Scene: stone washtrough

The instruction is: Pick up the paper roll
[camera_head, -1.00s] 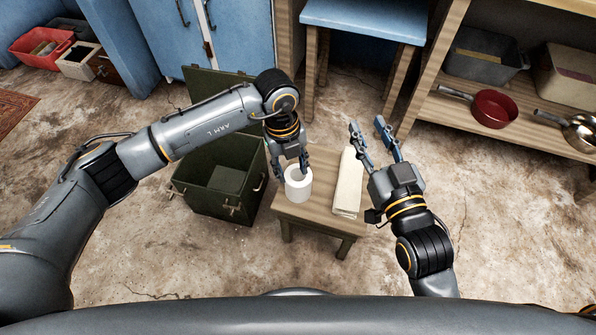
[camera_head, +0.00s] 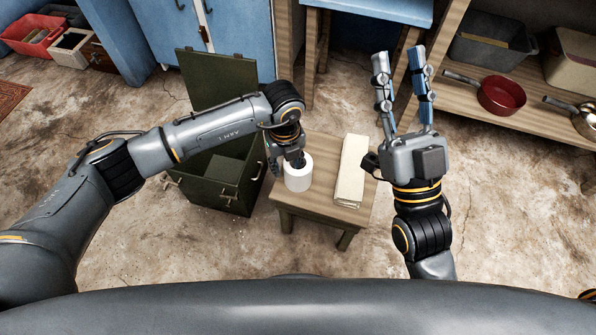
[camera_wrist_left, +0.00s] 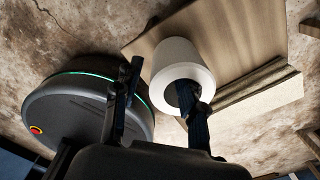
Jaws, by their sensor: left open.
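The white paper roll (camera_head: 298,178) stands upright on a small wooden stool (camera_head: 313,212). It also shows in the left wrist view (camera_wrist_left: 176,60), with its dark core hole facing the camera. My left gripper (camera_head: 287,163) is at the roll's upper left side and is open. In the left wrist view, one finger of my left gripper (camera_wrist_left: 158,92) overlaps the core hole and the other is left of the roll, outside it. I cannot tell how deep the first finger reaches. My right gripper (camera_head: 399,57) is open and empty, right of the stool, fingers pointing away.
An open green box (camera_head: 213,185) stands close left of the stool. Floor in front is clear.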

